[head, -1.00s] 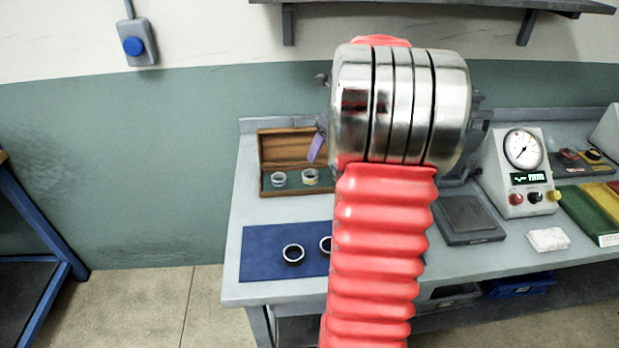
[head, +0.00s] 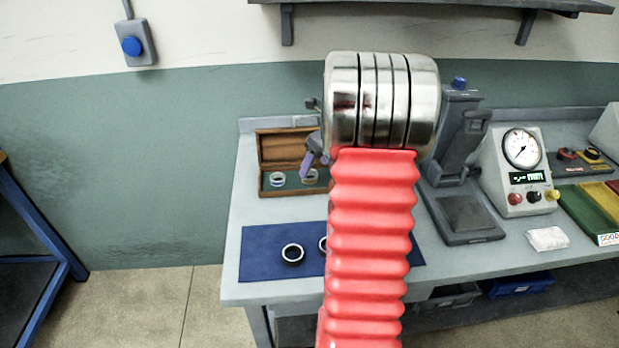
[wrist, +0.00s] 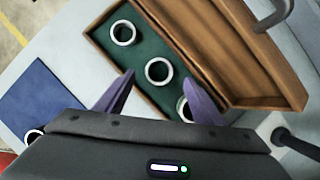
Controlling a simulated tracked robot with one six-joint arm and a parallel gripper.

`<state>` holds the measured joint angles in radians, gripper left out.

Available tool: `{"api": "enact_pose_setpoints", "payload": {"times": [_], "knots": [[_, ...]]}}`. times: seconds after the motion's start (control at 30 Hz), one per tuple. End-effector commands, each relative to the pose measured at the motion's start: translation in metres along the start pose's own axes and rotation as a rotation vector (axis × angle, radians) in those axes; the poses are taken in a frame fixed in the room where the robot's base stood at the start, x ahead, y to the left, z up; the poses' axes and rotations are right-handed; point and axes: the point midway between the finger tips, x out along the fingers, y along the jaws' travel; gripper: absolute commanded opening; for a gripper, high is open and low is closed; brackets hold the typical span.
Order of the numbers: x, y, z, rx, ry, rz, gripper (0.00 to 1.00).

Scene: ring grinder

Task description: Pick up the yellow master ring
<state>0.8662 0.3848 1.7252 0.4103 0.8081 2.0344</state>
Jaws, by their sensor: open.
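An open wooden box (head: 262,191) with a green lining stands at the back left of the bench. In the head view it holds a ring with a bluish band (head: 278,179) and, to its right, a ring with a faint tan-yellow tint (head: 310,177), partly behind my gripper (head: 316,160). The wrist view shows three rings in the box: a far one (wrist: 123,33), a middle one (wrist: 158,70) and a near one (wrist: 184,108) partly covered by a finger. Their colours are unclear there. My open gripper (wrist: 159,77) has its purple fingertips either side of the middle ring, apparently above it.
The box's raised lid (wrist: 235,50) stands close behind the rings. A blue mat (head: 262,240) with dark-centred rings (head: 293,254) lies in front. A grey stand (head: 458,170) and a dial gauge unit (head: 522,160) are to the right.

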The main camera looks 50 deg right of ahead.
Motion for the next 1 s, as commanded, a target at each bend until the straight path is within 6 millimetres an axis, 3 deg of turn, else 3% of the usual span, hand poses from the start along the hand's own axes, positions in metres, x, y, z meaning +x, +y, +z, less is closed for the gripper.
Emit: {"api": "enact_pose_setpoints", "payload": {"times": [0.33,0.9,1.0], "knots": [[0.042,0.002,-0.001,0.0,0.001,0.002,0.62],[0.044,0.002,0.0,-0.001,0.001,0.001,0.62],[0.044,0.002,0.0,-0.001,0.001,0.002,0.56]]}}
